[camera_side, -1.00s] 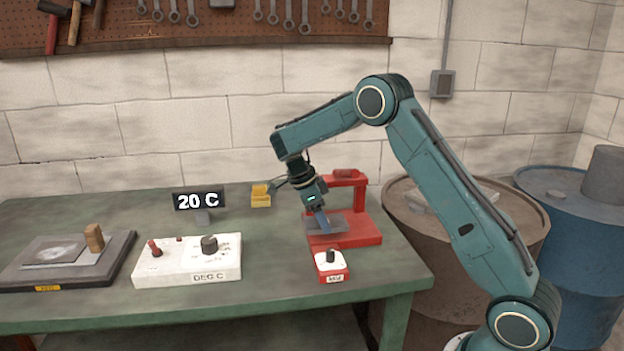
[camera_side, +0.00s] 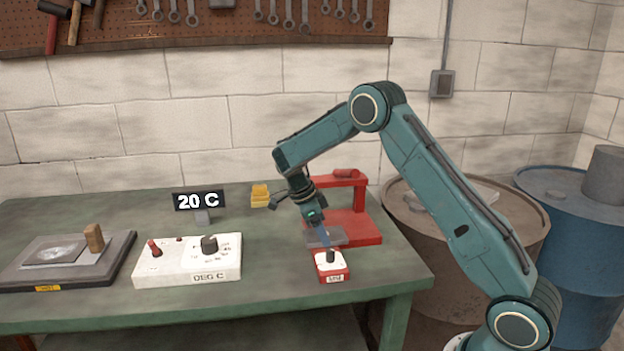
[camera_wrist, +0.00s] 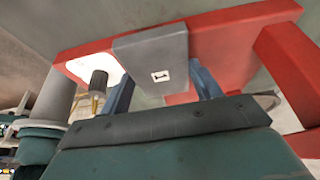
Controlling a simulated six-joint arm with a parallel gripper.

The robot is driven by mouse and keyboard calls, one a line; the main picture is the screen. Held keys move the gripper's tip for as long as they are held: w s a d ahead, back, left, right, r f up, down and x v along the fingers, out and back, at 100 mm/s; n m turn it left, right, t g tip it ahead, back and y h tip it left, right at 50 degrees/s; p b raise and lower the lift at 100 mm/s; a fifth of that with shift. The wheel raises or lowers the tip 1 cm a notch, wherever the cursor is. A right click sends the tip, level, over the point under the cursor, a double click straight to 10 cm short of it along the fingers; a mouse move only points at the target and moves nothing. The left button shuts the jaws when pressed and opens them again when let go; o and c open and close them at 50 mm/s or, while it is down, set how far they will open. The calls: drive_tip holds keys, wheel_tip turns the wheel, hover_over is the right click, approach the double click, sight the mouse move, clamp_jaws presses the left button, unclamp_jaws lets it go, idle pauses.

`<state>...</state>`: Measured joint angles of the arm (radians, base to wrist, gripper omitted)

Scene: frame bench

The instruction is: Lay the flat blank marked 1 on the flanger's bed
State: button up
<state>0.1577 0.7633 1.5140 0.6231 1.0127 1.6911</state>
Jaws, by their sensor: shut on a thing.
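The flat grey blank (camera_side: 318,238) bears a white label marked 1 in the wrist view (camera_wrist: 145,50). My gripper (camera_side: 325,240) is shut on it, with a blue finger on either side in the wrist view (camera_wrist: 163,88). The red flanger has a flat bed (camera_side: 365,233) and a raised arm at the back (camera_side: 347,181). The blank is at the bed's front left part and seems to overhang its left edge. I cannot tell whether it touches the bed. The bed also shows in the wrist view (camera_wrist: 235,32).
A red and white box with a black knob (camera_side: 331,275) stands right in front of the bed. A white DEG C control box (camera_side: 187,262), a 20 C display (camera_side: 199,201) and a dark plate (camera_side: 108,265) are to the left. Yellow blocks (camera_side: 260,195) sit behind.

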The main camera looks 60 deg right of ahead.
drive_tip(key=o, duration=1.2)
drive_tip(key=shift+f, duration=0.1)
drive_tip(key=shift+r, duration=0.2)
drive_tip(key=shift+v, duration=3.6)
drive_tip(key=shift+r, duration=0.15)
